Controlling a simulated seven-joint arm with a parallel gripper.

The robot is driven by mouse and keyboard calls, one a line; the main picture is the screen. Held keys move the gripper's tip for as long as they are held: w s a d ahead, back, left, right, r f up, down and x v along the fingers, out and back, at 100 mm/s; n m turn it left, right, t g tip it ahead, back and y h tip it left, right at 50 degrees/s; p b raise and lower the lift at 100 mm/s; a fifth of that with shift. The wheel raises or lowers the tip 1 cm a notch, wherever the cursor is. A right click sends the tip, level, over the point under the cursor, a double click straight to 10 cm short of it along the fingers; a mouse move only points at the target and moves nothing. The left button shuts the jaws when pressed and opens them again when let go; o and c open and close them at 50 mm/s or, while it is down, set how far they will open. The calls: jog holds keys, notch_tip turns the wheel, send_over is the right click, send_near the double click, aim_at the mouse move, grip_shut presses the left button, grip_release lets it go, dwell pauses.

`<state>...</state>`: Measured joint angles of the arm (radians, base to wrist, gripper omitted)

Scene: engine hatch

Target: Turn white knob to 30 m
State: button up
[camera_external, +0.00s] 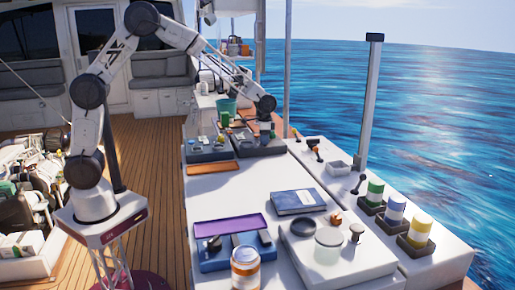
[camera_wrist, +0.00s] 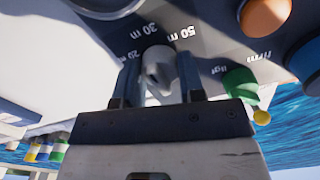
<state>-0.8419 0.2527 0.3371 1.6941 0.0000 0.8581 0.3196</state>
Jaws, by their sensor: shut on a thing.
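The white knob (camera_wrist: 158,68) sits on a dark panel in the wrist view, between the two dark fingers of my gripper (camera_wrist: 159,62), which are shut on it. The printed labels 20 m, 30 m and 50 m (camera_wrist: 180,33) lie in an arc just beyond the knob and read tilted. I cannot tell exactly which label the knob's pointer faces. In the external view my gripper (camera_external: 265,126) reaches down to a dark panel box (camera_external: 258,147) at the far end of the white counter; the knob is hidden there.
An orange knob (camera_wrist: 264,16) and a green knob (camera_wrist: 240,84) sit right of my gripper in the wrist view, near the labels "firm" and "light". In the external view, another dark box (camera_external: 208,155) stands left of the panel, and an orange tray (camera_external: 213,168) lies in front.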

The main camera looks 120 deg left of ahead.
jog(key=o, duration=0.9)
jog(key=shift+r, duration=0.1)
jog(key=shift+r, duration=3.85)
